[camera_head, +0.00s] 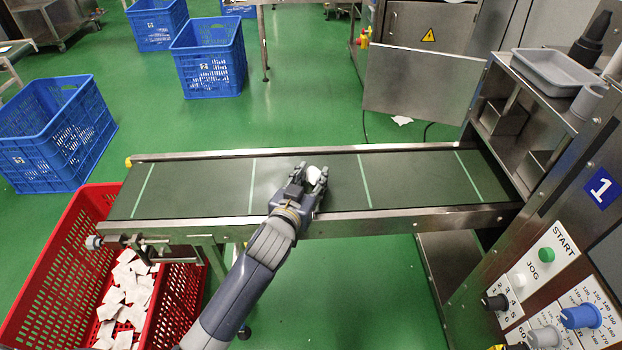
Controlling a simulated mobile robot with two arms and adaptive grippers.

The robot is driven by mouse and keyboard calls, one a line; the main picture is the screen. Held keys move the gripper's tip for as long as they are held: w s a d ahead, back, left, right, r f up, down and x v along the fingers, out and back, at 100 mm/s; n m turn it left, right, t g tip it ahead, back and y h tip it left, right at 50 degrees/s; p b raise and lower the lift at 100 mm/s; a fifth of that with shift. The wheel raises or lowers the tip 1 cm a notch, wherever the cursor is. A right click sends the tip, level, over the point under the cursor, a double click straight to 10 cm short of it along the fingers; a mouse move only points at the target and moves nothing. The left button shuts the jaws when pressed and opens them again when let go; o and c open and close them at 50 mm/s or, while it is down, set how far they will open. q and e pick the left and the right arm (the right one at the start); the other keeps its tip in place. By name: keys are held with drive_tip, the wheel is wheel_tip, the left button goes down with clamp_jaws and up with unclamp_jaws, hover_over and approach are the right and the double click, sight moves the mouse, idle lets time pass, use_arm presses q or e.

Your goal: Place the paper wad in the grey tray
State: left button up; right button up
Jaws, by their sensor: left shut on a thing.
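My left gripper (311,178) is over the middle of the dark conveyor belt, its arm coming in from the bottom left. It is shut on a small white paper wad (314,174), partly hidden between the fingers. I cannot tell whether the wad touches the belt. The grey tray (545,82) sits on top of the steel machine at the upper right, well to the right of the gripper. It looks empty. My right gripper is not in view.
The conveyor belt (213,188) has metal rails and pale green cross lines. A red crate (58,262) with white teabags stands at the lower left. A dark object (592,45) and a grey cup (588,101) stand beside the tray. Control knobs (580,317) are at the lower right.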

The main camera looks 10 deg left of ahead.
use_arm(q)
drive_tip(key=shift+f, duration=0.2)
drive_tip(key=o, duration=0.6)
drive_tip(key=shift+r, duration=0.2)
